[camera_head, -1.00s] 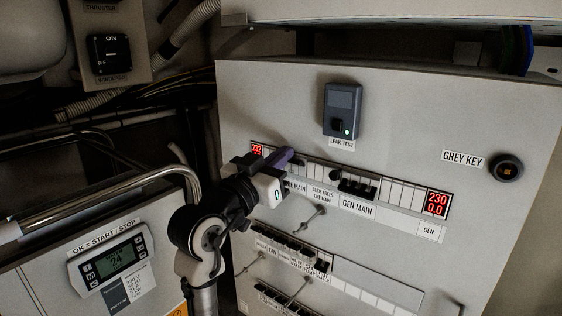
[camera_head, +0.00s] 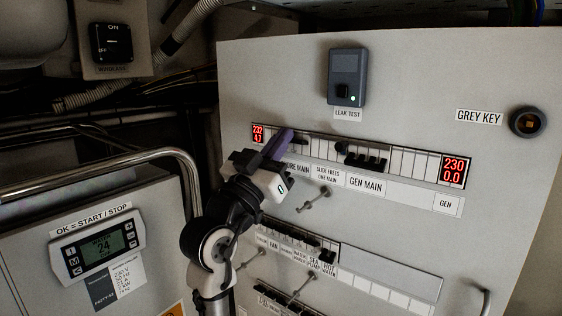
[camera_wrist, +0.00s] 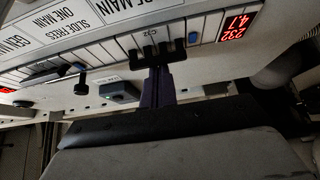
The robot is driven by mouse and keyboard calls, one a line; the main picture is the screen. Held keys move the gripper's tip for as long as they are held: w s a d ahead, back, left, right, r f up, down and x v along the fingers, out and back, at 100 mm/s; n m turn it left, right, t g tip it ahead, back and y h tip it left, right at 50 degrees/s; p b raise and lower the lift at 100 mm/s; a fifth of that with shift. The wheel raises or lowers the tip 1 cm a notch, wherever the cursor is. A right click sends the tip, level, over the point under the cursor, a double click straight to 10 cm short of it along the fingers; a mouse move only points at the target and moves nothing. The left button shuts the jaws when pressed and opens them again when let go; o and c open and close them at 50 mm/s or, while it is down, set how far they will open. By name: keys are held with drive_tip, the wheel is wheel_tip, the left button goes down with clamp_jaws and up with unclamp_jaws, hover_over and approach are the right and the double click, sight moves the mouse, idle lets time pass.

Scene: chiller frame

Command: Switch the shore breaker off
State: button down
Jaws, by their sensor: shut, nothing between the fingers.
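The shore main breaker is a black toggle block (camera_wrist: 158,52) in the upper row of the panel, beside the red display (camera_wrist: 234,24) reading 232 and 4.7. My gripper (camera_wrist: 158,82) is shut and empty. Its purple fingertips are right at the breaker's toggles in the wrist view; I cannot tell whether they touch. In the head view the purple fingers (camera_head: 277,146) point up at the row's left end.
The gen main breaker (camera_head: 362,161) stands further right in the row, with a slide knob (camera_head: 341,147) by it. A leak test box (camera_head: 347,77) juts out above. The grey key switch (camera_head: 528,121) is at the right. A metal rail (camera_head: 110,160) runs left of my arm.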

drive_tip(key=shift+w+d+f+t+h+b, duration=0.1)
drive_tip(key=shift+f+t+h+b, duration=0.6)
drive_tip(key=shift+b, duration=1.45)
drive_tip(key=shift+f+t+h+b, duration=0.3)
drive_tip(key=shift+t+b, duration=0.3)
drive_tip(key=shift+b, duration=1.05)
drive_tip(key=shift+r, duration=0.15)
